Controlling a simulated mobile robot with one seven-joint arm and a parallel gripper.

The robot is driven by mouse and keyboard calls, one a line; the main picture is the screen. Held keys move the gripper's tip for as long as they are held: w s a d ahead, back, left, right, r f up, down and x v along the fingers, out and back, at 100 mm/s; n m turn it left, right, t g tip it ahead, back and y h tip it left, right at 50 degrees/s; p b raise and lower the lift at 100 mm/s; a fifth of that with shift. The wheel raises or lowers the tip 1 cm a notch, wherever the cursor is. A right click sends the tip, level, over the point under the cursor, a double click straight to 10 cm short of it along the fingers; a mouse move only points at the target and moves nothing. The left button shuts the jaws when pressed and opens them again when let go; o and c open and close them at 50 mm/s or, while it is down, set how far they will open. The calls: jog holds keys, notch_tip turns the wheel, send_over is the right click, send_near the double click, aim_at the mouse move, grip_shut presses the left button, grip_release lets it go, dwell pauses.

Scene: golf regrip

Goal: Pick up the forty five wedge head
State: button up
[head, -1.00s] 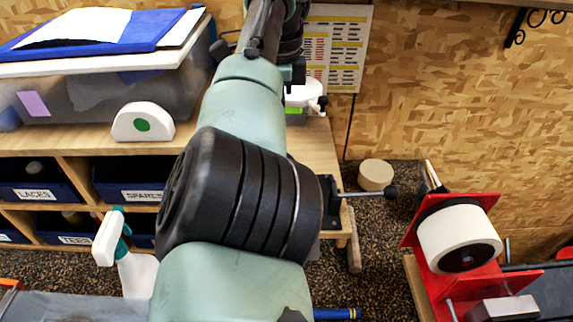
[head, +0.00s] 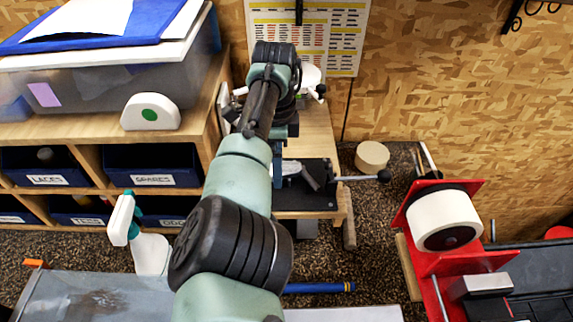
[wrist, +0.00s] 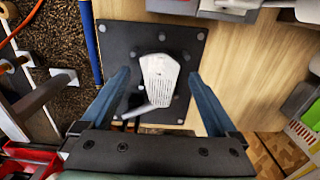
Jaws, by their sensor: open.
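A silver wedge head (wrist: 160,80) with a grooved face lies on a black studded plate (wrist: 119,45) in the wrist view. Its short hosel points toward the lower left. My gripper (wrist: 158,76) is open, with one blue-grey finger on each side of the wedge head and clear gaps to both. No contact shows, and the height above it is hard to judge. In the head view the wedge head (head: 313,174) is partly visible on the black plate (head: 318,198), just right of my arm, which hides part of it. Whether it is the forty five cannot be read.
The plate sits on a wooden bench (head: 318,137). A red stand with a white tape roll (head: 443,220) is at the right. A spray bottle (head: 150,251) and shelf bins (head: 154,165) are at the left. A blue shaft (head: 318,288) lies in front.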

jog(key=shift+f, duration=0.25)
jog(key=c, duration=1.4)
jog(key=shift+c, duration=0.2)
jog(key=shift+r, duration=0.15)
